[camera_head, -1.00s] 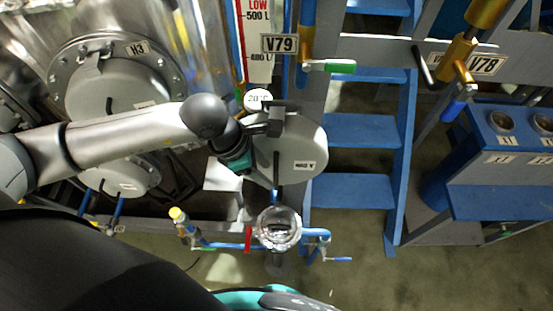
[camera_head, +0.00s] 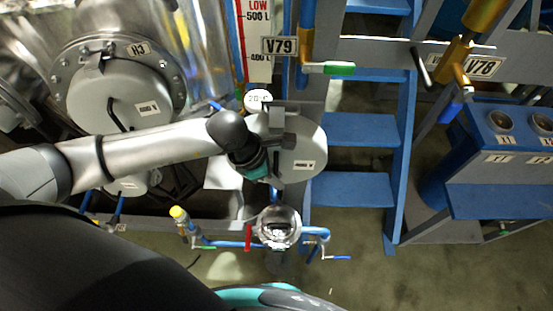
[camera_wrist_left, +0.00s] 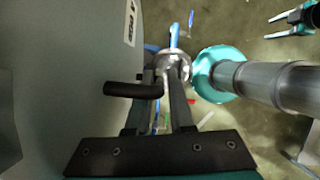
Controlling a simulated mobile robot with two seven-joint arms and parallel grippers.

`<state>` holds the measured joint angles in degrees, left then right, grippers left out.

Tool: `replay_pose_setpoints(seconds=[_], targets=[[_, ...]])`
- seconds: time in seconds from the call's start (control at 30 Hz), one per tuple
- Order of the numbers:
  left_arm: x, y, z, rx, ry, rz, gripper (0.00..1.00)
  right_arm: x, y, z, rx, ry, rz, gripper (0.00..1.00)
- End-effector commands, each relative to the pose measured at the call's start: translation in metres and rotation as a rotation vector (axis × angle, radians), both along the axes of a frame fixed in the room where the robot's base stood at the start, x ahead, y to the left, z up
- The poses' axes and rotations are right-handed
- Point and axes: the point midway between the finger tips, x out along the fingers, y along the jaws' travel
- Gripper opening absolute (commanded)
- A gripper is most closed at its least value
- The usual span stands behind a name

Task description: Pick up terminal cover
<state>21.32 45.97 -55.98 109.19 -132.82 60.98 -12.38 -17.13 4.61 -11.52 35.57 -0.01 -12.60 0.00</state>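The terminal cover is probably the round grey lid (camera_head: 308,145) with a small label, in the middle of the head view. Its grey face fills the left of the left wrist view (camera_wrist_left: 85,60), with a black handle (camera_wrist_left: 125,89) standing out from it. My left gripper (camera_head: 279,145) is in front of the lid and hides its left part. In the left wrist view the left gripper (camera_wrist_left: 164,95) has its two fingers apart, and the handle reaches across to them. Whether they touch it is unclear. My right gripper (camera_wrist_left: 277,24) shows at the top right with its fingers apart.
A glass-like round piece (camera_head: 279,227) with blue pipes and valves sits below the lid. Blue steps (camera_head: 355,131) stand to the right. The floor at the bottom is open.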

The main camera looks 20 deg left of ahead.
Motion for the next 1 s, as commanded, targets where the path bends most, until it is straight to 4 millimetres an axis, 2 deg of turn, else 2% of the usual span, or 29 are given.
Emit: replay_pose_setpoints(seconds=[0.03, 0.17, 1.0], targets=[[-0.0001, 0.0001, 0.0001, 0.000, 0.000, 0.000, 0.14, -0.0004, 0.0000, 0.0000, 0.000, 0.001, 0.000, 0.58], [0.0000, 0.0002, 0.0001, 0.000, 0.000, 0.000, 0.00, -0.0006, 0.0000, -0.0001, 0.000, 0.001, 0.000, 0.58], [0.0001, 0.0002, 0.0003, 0.000, 0.000, 0.000, 0.00, -0.0015, -0.0002, -0.0001, 0.000, 0.003, -0.002, 0.58]])
